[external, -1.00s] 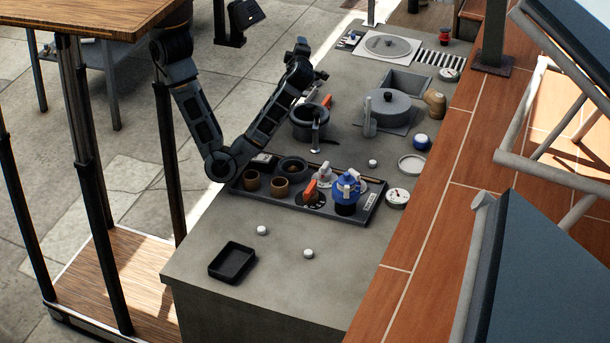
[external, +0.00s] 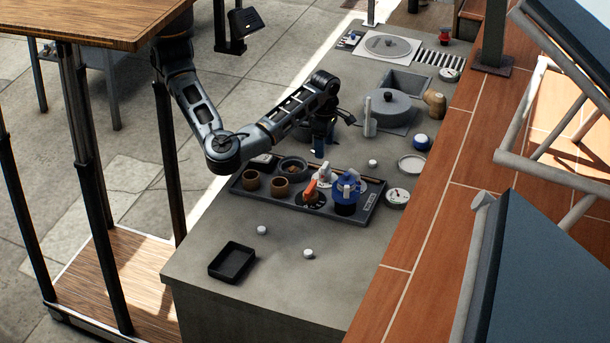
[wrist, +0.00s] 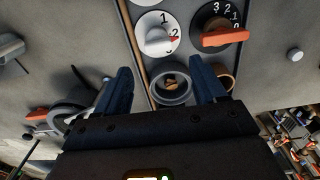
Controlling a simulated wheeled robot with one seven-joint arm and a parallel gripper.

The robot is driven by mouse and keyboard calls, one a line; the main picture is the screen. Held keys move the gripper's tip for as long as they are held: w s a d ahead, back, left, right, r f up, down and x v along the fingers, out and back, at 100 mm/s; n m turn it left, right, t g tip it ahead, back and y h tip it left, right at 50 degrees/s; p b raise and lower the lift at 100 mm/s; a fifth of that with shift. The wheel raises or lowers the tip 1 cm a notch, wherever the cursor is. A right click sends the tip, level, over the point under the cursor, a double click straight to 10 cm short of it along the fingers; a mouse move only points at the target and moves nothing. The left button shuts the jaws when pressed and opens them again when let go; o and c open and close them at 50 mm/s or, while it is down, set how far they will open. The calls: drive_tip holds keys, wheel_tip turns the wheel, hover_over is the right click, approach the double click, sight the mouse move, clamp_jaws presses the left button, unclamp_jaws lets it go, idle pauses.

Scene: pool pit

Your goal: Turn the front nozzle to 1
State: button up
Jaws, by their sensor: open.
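Two dials with turning handles are on the dark panel (external: 372,214). A white dial has a white handle (wrist: 158,40) with a red tip near its 2; its 1 is at the top. A black dial has an orange handle (wrist: 224,38) lying roughly across it, with 3, 2, 1 and 0 along the rim. The white handle (external: 323,172) and orange handle (external: 311,190) also show in the external view. I cannot tell which is the front nozzle. My gripper (external: 318,150) is open and empty above the counter, behind the panel. In the wrist view its fingers (wrist: 160,72) point towards the dials, without touching them.
A blue valve-like object (external: 346,190) stands right of the orange handle. Small bowls (external: 251,180) sit at the panel's left end. The front counter is mostly clear around a black tray (external: 232,262).

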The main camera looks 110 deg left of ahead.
sight(324, 164)
wheel_tip(324, 164, down, 7)
drive_tip(key=shift+r+p, duration=0.1)
drive_tip(key=shift+p, duration=0.2)
drive_tip(key=shift+a, duration=0.1)
drive_tip(key=c, duration=1.1)
